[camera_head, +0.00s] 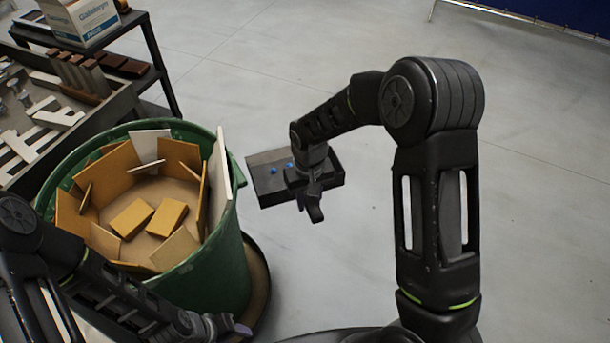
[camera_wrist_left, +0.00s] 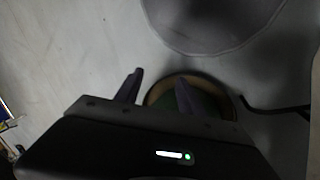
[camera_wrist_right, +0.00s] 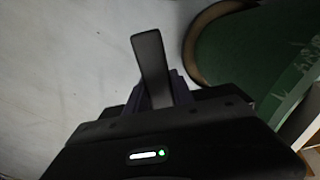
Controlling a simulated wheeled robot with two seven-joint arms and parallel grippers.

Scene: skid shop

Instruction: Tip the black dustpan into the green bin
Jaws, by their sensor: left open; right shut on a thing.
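The black dustpan (camera_head: 268,180) hangs in the air just right of the green bin, roughly level, with small blue bits (camera_head: 274,170) in it. My right gripper (camera_head: 312,192) is shut on the dustpan's handle, which also shows between the fingers in the right wrist view (camera_wrist_right: 152,68). The green bin (camera_head: 222,268) stands at the left and holds several brown and white board pieces. Its green side shows in the right wrist view (camera_wrist_right: 245,60). My left gripper (camera_head: 232,328) is low in front of the bin; its fingers (camera_wrist_left: 160,92) are apart and empty.
A workbench tray (camera_head: 98,118) with wood strips and blocks stands left of the bin. A cardboard box (camera_head: 82,18) sits on a dark rack behind it. A dark round base (camera_head: 262,285) surrounds the bin's foot. Open grey floor (camera_head: 545,240) lies to the right.

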